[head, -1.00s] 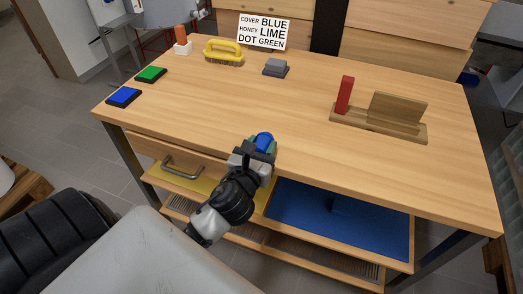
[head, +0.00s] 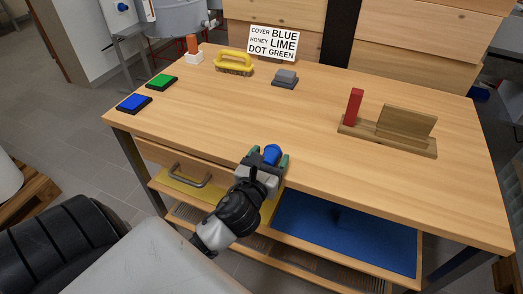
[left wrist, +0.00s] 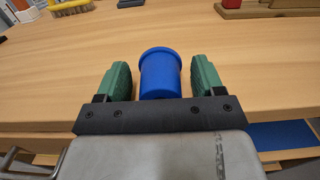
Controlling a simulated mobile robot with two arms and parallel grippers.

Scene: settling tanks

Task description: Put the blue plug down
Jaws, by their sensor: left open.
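The blue plug (head: 272,154) stands near the front edge of the wooden table. In the left wrist view the plug (left wrist: 160,72) appears upright between the green fingers of my left gripper (left wrist: 161,82), with a narrow gap on each side. My left gripper (head: 265,162) is open around it, low at the table's front edge. The lower end of the plug is hidden by the gripper body. My right gripper is not in view.
A wooden holder (head: 390,143) with a red block (head: 354,107) stands at the right. Blue (head: 134,103) and green (head: 162,82) pads lie at the left. A yellow brush (head: 234,63), a grey block (head: 285,79) and a sign (head: 273,43) are at the back. The table's middle is clear.

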